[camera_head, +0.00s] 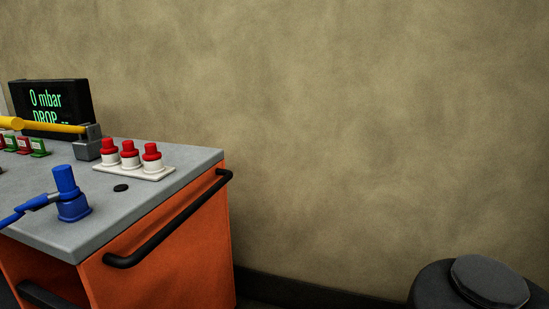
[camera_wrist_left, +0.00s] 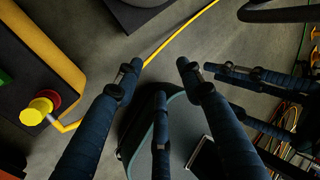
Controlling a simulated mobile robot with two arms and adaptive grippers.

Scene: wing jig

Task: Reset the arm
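My left gripper (camera_wrist_left: 157,73) shows in the left wrist view. Its dark blue, wrapped fingers stand well apart, and nothing is between them. Further dark blue fingers come in from the right in the same view and look like my right gripper (camera_wrist_left: 222,88). Their tips are spread and hold nothing that I can see. Neither gripper shows in the head view. In that view, an orange cart (camera_head: 165,265) with a grey top stands at the left.
The cart bears a blue connector (camera_head: 68,190), red-capped fittings (camera_head: 129,152) and a display (camera_head: 48,105) reading "0 mbar DROP". A black handle (camera_head: 170,225) juts from its side. A yellow-and-red knob (camera_wrist_left: 40,105) is on a box at left. Yellow cable (camera_wrist_left: 180,30) crosses the floor.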

